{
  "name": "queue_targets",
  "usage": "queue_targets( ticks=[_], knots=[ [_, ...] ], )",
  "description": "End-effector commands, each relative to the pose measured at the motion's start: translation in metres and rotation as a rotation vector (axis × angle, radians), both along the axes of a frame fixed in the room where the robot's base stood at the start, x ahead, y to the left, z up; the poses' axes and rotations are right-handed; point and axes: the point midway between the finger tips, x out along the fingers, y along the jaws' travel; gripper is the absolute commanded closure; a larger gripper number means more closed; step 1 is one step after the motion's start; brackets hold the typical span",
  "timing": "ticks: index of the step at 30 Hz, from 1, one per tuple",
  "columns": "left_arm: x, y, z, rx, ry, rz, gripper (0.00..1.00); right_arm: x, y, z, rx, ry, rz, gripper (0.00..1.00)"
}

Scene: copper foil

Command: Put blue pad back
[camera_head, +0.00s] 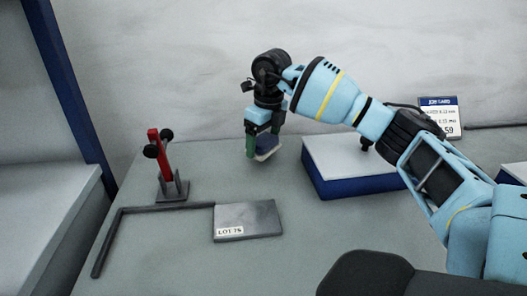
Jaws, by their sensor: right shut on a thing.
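The fingers partly cover the pad. To its right is a blue box with a white top (345,158), with a small black knob on top near my arm. My left gripper is not in view.
A red stand with black knobs (154,150) is at the left. A job card (440,115) stands at the back right. The front middle of the table is clear.

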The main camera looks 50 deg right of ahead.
Motion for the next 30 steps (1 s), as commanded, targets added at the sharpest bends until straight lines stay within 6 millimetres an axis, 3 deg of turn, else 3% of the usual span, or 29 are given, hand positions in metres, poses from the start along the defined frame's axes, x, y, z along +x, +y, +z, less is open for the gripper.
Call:
queue_targets(
  ticks=[6, 19, 20, 23, 30],
  knots=[
    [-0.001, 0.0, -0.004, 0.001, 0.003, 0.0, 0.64, -0.001, 0.0, -0.032, -0.001, 0.002, 0.0, 0.4],
    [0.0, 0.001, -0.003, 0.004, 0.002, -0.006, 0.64, 0.0, 0.0, -0.038, 0.0, -0.001, 0.001, 0.4],
    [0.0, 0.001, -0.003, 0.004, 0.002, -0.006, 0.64, 0.0, 0.0, -0.038, 0.0, -0.001, 0.001, 0.16],
    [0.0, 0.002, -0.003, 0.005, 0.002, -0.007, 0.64, 0.0, 0.0, -0.038, 0.0, -0.001, 0.001, 0.03],
    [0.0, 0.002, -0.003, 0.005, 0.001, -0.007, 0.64, 0.0, 0.0, -0.037, 0.0, -0.001, 0.001, 0.0]
  ],
)
